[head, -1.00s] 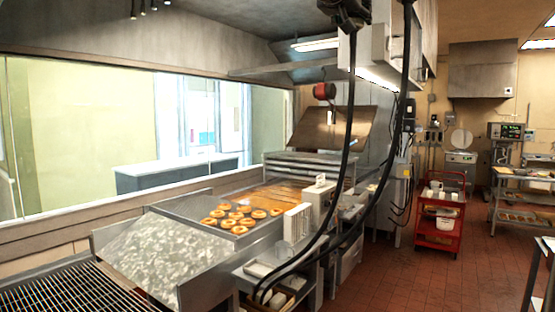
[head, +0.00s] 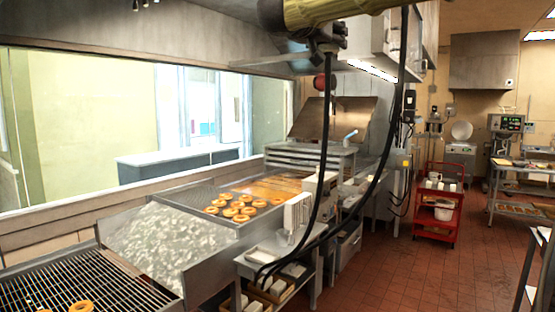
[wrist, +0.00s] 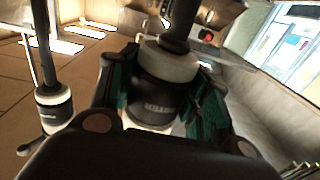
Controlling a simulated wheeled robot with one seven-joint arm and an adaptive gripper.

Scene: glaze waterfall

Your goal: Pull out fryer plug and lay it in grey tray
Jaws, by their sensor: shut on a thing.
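My gripper (wrist: 160,95) is shut around a black plug with a pale collar (wrist: 168,62) in the wrist view. Its cable runs away past the top of that view. In the head view my gripper (head: 328,40) is high at the top centre, and a black cable (head: 325,150) hangs below it. The held plug is too small and dark to make out there, and I cannot tell whether it sits in a socket. A second black plug with a white band (wrist: 52,100) is left of my fingers, apart from them. I cannot pick out the grey tray with certainty; a pale shallow tray (head: 262,254) lies beside the fryer.
A second black cable (head: 398,110) hangs to the right. The fryer (head: 275,188) holds several doughnuts. A glaze table (head: 165,240) and wire rack (head: 75,280) stand in front. A red cart (head: 438,205) is at right; the floor (head: 405,270) between is clear.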

